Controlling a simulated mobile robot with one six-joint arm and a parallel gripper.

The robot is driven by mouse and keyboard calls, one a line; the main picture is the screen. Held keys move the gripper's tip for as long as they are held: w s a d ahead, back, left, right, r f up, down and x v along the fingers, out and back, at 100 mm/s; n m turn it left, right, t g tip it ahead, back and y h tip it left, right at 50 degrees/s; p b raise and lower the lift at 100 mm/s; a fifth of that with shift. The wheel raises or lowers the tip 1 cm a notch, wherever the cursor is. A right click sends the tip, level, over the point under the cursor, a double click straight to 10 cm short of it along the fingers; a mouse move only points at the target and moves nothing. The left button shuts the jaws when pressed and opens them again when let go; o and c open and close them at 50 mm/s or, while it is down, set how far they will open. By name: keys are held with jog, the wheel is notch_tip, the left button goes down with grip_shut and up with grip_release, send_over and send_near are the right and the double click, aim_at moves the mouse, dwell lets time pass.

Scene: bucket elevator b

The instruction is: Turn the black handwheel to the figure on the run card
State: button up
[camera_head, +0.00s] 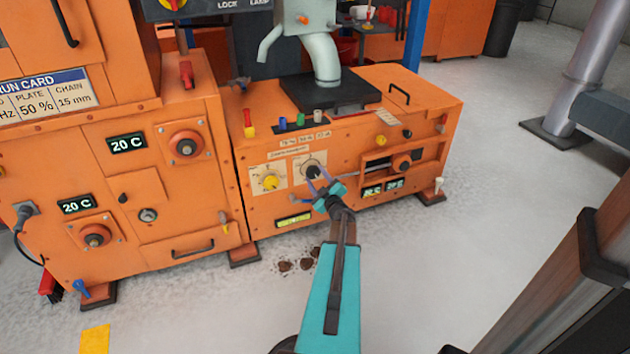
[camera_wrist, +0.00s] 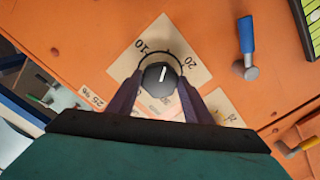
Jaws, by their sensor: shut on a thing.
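The black handwheel (camera_head: 313,171) is a round knob on a pale dial plate on the orange machine's front. In the wrist view the black handwheel (camera_wrist: 160,79) has a white pointer mark, which lies between the figures 10 and 20, roughly midway. My gripper (camera_head: 318,184) reaches it from below. In the wrist view my gripper (camera_wrist: 160,92) has one purple finger on each side of the handwheel and is shut on it. The run card (camera_head: 42,96) at the left reads PLATE 50 % and CHAIN 15 mm; its left part is cut off.
A yellow knob (camera_head: 270,181) on its own dial is just left of the handwheel. A blue-handled lever (camera_wrist: 246,45) is near the dial. Floor in front is mostly clear.

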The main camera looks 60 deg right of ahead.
jog(key=shift+w+r, duration=0.1)
jog(key=shift+w, duration=0.2)
jog(key=o, duration=1.1)
jog(key=shift+c, duration=0.2)
jog(key=shift+s, duration=0.15)
jog(key=shift+s, duration=0.1)
jog(key=p+v, duration=0.3)
jog(key=v, duration=1)
jog(key=shift+s+a, duration=0.25)
jog(key=shift+a, duration=0.05)
jog(key=shift+w, duration=0.1)
